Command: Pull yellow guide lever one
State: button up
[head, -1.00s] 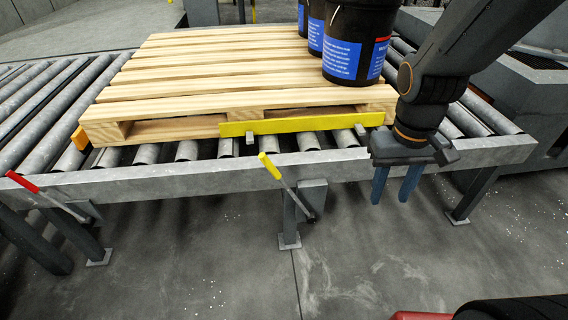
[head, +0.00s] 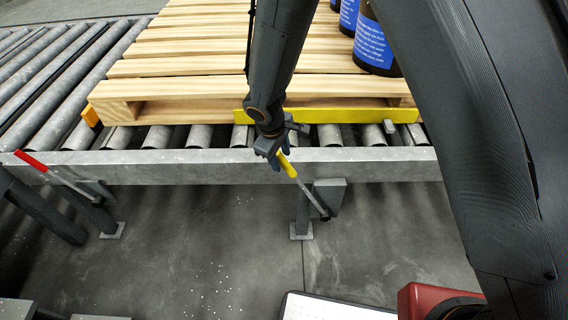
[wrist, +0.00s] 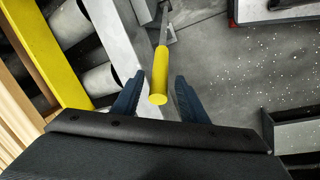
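The yellow guide lever (head: 287,165) sticks up at a slant from a grey box on the front of the conveyor frame. Its yellow grip (wrist: 159,85) lies between my fingers in the wrist view. My gripper (head: 277,160) is at the top end of the grip, by the conveyor's front rail. In the wrist view my gripper (wrist: 156,92) is open, with a blue finger on each side of the grip and a gap showing. The yellow guide bar (head: 340,115) lies along the pallet's near edge.
A wooden pallet (head: 200,88) with dark blue-labelled pails (head: 375,45) rests on the roller conveyor (head: 160,137). A red-gripped lever (head: 30,160) stands to the left. The conveyor's front rail (head: 200,168) runs close behind my gripper. Floor in front is mostly clear.

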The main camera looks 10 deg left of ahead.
jog(key=x, duration=0.6)
jog(key=shift+d+f, duration=0.15)
jog(key=shift+f, duration=0.05)
grip_shut()
